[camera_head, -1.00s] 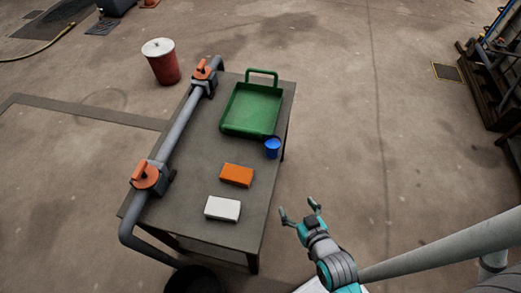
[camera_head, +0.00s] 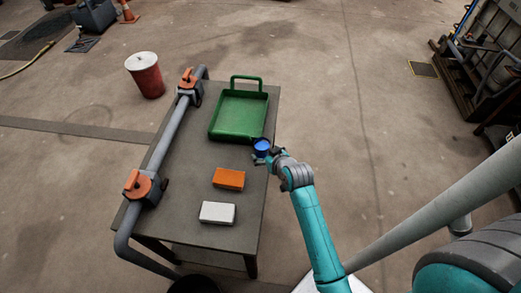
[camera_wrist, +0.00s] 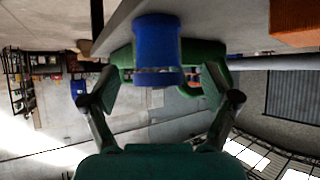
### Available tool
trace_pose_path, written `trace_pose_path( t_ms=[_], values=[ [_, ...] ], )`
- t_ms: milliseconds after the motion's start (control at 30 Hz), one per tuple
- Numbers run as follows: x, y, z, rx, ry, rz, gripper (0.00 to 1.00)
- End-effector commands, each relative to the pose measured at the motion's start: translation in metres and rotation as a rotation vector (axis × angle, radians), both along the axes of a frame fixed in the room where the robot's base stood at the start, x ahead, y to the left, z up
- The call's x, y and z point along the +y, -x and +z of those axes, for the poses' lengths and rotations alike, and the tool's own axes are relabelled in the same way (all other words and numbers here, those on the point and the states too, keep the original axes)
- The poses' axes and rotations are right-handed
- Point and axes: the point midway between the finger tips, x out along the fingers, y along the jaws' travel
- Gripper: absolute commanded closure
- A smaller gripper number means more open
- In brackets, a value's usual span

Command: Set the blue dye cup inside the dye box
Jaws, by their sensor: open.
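The blue dye cup (camera_head: 262,146) stands on the table near its right edge, just below the green box. The green dye box (camera_head: 238,113), an open tray with a handle, lies on the far part of the table and looks empty. My gripper (camera_head: 266,157) is at the cup from the lower right. In the wrist view the cup (camera_wrist: 158,50) is upside down in the picture, between the two spread fingers of my gripper (camera_wrist: 160,100). The fingers look apart from the cup's sides. The green box (camera_wrist: 207,60) shows behind the cup.
An orange block (camera_head: 228,179) and a white block (camera_head: 217,212) lie on the table (camera_head: 190,160) below the cup. A grey pipe (camera_head: 167,135) with orange-handled valves runs along the left edge. A red bin (camera_head: 146,76) stands on the floor beyond it.

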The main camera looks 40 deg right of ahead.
Motion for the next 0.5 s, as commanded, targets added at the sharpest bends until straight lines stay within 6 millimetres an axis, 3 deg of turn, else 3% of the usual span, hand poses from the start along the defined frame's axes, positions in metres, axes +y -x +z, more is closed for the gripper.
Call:
trace_pose_path(
  t_ms=[500],
  values=[
    [-0.017,-0.044,-0.025,-0.001,0.0,0.0,0.13]
  ],
)
